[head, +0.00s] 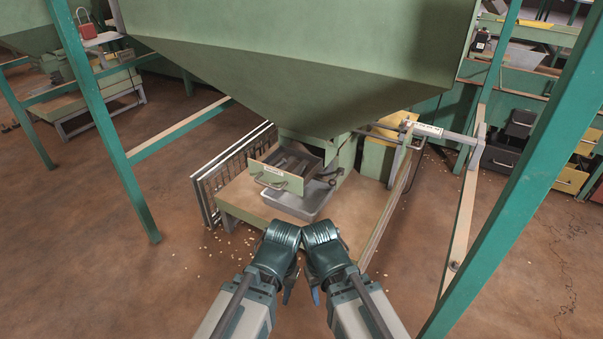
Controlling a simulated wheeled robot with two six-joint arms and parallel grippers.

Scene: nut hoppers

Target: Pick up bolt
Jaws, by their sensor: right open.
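I cannot make out a bolt for certain. A small dark metal piece (334,173) shows beside the right side of the green drawer (277,178), too small to identify. The drawer is pulled out under the large green hopper (300,70), and a grey metal tray (300,203) sits below it on the wooden platform. My left gripper (287,296) and right gripper (316,296) hang close together in front of the platform, pointing down. The right one is open, with nothing seen in it. The left one's fingers are mostly hidden by its wrist.
Green posts (100,120) (515,190) stand left and right, with wooden rails between them. A wire grille (228,174) leans at the platform's left side. Black and yellow bins (500,160) are at the right. Nuts lie scattered on the brown floor, which is otherwise open at left.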

